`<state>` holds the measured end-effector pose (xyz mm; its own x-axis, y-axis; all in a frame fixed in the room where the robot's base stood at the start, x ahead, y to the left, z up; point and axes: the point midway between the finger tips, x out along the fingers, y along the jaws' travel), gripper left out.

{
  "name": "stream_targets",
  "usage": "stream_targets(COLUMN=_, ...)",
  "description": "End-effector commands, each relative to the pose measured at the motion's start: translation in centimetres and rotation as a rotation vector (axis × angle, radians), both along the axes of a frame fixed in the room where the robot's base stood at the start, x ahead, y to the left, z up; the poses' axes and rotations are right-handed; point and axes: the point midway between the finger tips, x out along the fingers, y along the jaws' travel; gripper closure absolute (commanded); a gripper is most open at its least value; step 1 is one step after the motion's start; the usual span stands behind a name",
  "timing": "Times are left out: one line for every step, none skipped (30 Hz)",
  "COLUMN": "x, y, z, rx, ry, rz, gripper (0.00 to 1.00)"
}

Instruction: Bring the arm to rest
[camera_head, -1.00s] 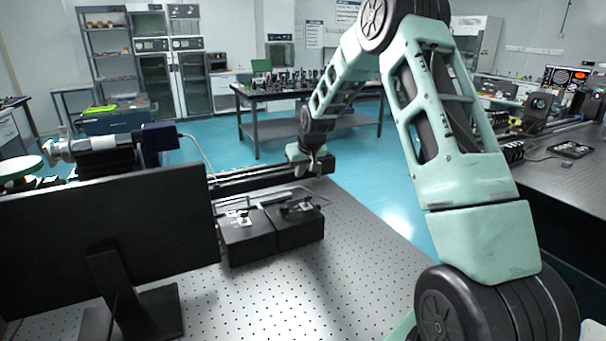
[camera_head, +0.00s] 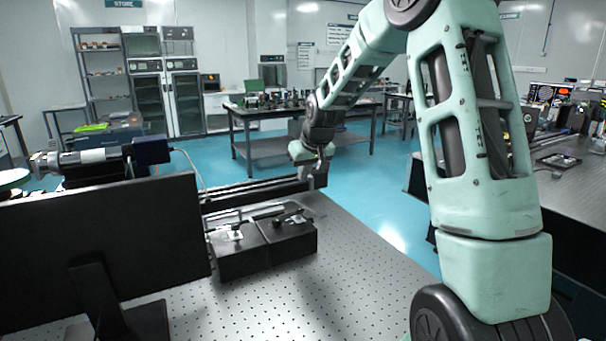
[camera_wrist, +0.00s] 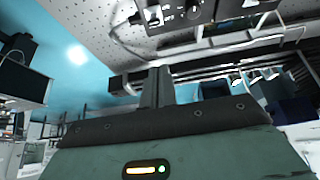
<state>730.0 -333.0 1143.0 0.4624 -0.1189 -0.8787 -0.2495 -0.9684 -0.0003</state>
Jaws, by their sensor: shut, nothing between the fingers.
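My arm, pale green with black joints, rises at the right of the head view and bends over toward the middle. My gripper (camera_head: 318,172) hangs at its far end, small in the head view, above or beside the far end of a dark rail (camera_head: 250,192); whether it touches the rail I cannot tell. In the wrist view my gripper's fingers (camera_wrist: 156,86) stand together, shut, with nothing seen between them. The perforated optical table and black boxes appear at the top of the wrist view.
Two black boxes (camera_head: 262,246) stand on the perforated table (camera_head: 330,290). A dark monitor (camera_head: 100,250) fills the lower left, with a white cylindrical device (camera_head: 95,156) behind it. Another bench (camera_head: 560,175) is at the right. Blue floor (camera_head: 385,195) lies open beyond the table.

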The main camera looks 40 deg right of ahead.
Motion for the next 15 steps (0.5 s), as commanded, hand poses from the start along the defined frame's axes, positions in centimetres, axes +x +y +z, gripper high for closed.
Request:
stream_targets(x=0.0, y=0.0, z=0.0, rx=0.0, ry=0.0, rz=0.0, gripper=1.0)
stream_targets(x=0.0, y=0.0, z=0.0, rx=0.0, ry=0.0, rz=0.0, gripper=1.0)
stream_targets(x=0.0, y=0.0, z=0.0, rx=0.0, ry=0.0, rz=0.0, gripper=1.0)
stream_targets(x=0.0, y=0.0, z=0.0, rx=0.0, ry=0.0, rz=0.0, gripper=1.0)
stream_targets(x=0.0, y=0.0, z=0.0, rx=0.0, ry=0.0, rz=0.0, gripper=1.0)
stream_targets(x=0.0, y=0.0, z=0.0, rx=0.0, ry=0.0, rz=0.0, gripper=1.0)
stream_targets(x=0.0, y=0.0, z=0.0, rx=0.0, ry=-0.001, rz=0.0, gripper=1.0)
stream_targets(x=0.0, y=0.0, z=0.0, rx=0.0, ry=-0.001, rz=0.0, gripper=1.0)
stream_targets(x=0.0, y=0.0, z=0.0, rx=0.0, ry=-0.001, rz=0.0, gripper=1.0)
stream_targets(x=0.0, y=0.3, z=0.0, rx=0.001, ry=0.001, rz=0.004, gripper=1.0)
stream_targets(x=0.0, y=0.7, z=0.0, rx=0.003, ry=0.002, rz=0.011, gripper=1.0)
stream_targets(x=0.0, y=1.7, z=0.0, rx=0.006, ry=0.007, rz=0.025, gripper=1.0)
stream_targets(x=0.0, y=2.7, z=0.1, rx=0.009, ry=0.011, rz=0.04, gripper=1.0)
stream_targets(x=0.0, y=4.0, z=0.0, rx=0.013, ry=0.017, rz=0.057, gripper=1.0)
stream_targets(x=-0.2, y=6.1, z=0.0, rx=0.02, ry=0.029, rz=0.087, gripper=1.0)
